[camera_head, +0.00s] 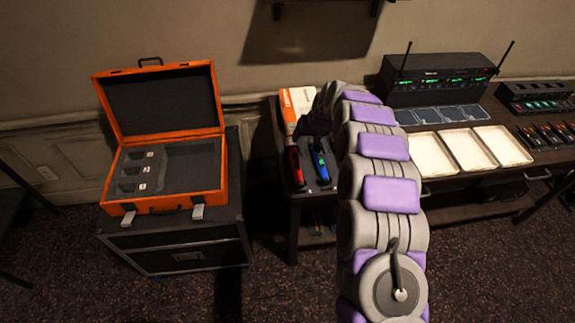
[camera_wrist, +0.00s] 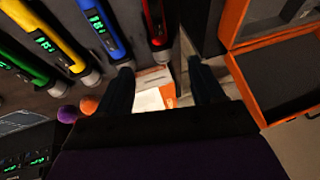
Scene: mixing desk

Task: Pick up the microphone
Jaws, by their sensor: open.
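Several handheld microphones with coloured bodies lie side by side on the dark table. The red microphone (camera_head: 294,166) and the blue microphone (camera_head: 319,164) show at the table's left end in the head view; my arm hides the others. In the wrist view there are a green microphone (camera_wrist: 22,60), a yellow microphone (camera_wrist: 62,40), the blue one (camera_wrist: 100,25) and the red one (camera_wrist: 157,25). My gripper (camera_wrist: 163,82) is open and empty. The red microphone's end lies just beyond the gap between the fingers, apart from them. The blue one's end is close to the left finger.
An open orange case (camera_head: 165,200) with grey foam stands on a black cabinet (camera_head: 185,250) at left. A white and orange box (camera_head: 298,101) stands behind the microphones. White trays (camera_head: 465,150) and a receiver rack (camera_head: 430,82) with antennas are to the right.

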